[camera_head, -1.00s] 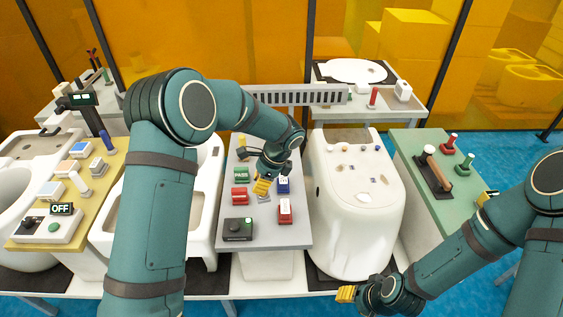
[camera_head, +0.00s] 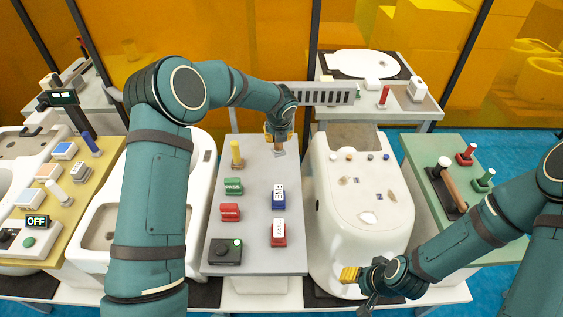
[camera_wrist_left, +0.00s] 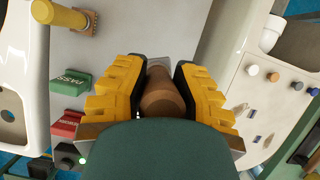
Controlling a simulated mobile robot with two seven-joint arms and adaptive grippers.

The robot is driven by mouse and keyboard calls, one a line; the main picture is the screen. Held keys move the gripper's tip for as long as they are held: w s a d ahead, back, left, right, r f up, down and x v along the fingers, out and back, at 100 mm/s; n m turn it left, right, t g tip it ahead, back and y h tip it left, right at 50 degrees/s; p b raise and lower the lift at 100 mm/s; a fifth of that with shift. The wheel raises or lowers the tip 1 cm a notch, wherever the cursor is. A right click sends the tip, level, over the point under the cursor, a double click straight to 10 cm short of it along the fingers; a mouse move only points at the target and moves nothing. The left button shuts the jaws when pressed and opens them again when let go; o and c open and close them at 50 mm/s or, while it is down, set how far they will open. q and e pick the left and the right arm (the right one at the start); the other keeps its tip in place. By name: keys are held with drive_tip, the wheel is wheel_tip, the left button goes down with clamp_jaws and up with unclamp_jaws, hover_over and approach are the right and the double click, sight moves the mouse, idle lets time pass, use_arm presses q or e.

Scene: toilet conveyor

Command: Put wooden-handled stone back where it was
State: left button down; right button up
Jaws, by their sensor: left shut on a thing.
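My left gripper (camera_head: 280,137) is over the back part of the grey table (camera_head: 255,200). In the left wrist view (camera_wrist_left: 157,82) its yellow-padded fingers are shut on the round wooden handle (camera_wrist_left: 160,95) of the wooden-handled stone. The flat grey stone (camera_wrist_left: 158,62) shows past the handle, and a little of it shows below the fingers in the head view (camera_head: 279,152). I cannot tell whether it touches the table. My right gripper (camera_head: 352,274) is low in front of the white basin; its opening is unclear.
A yellow-handled tool (camera_head: 236,153) stands left of the held stone. Green PASS (camera_head: 233,186), red (camera_head: 230,212), blue (camera_head: 278,196) and second red (camera_head: 278,232) stamps stand nearer. A dark button box (camera_head: 225,251) is at the front. The white basin (camera_head: 370,240) is to the right.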

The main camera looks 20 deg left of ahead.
sight(278, 148)
use_arm(q)
wheel_tip(278, 148, down, 5)
drive_tip(key=shift+s+f, duration=0.1)
drive_tip(key=shift+f, duration=0.1)
drive_tip(key=shift+f+b, duration=0.3)
drive_tip(key=shift+f, duration=2)
drive_tip(key=shift+f, duration=0.1)
drive_tip(key=c, duration=0.9)
unclamp_jaws()
drive_tip(key=shift+r, duration=0.2)
drive_tip(key=v, duration=1.1)
drive_tip(key=shift+s+r+p, duration=0.15)
drive_tip(key=shift+r+p, duration=0.15)
drive_tip(key=shift+r, duration=0.1)
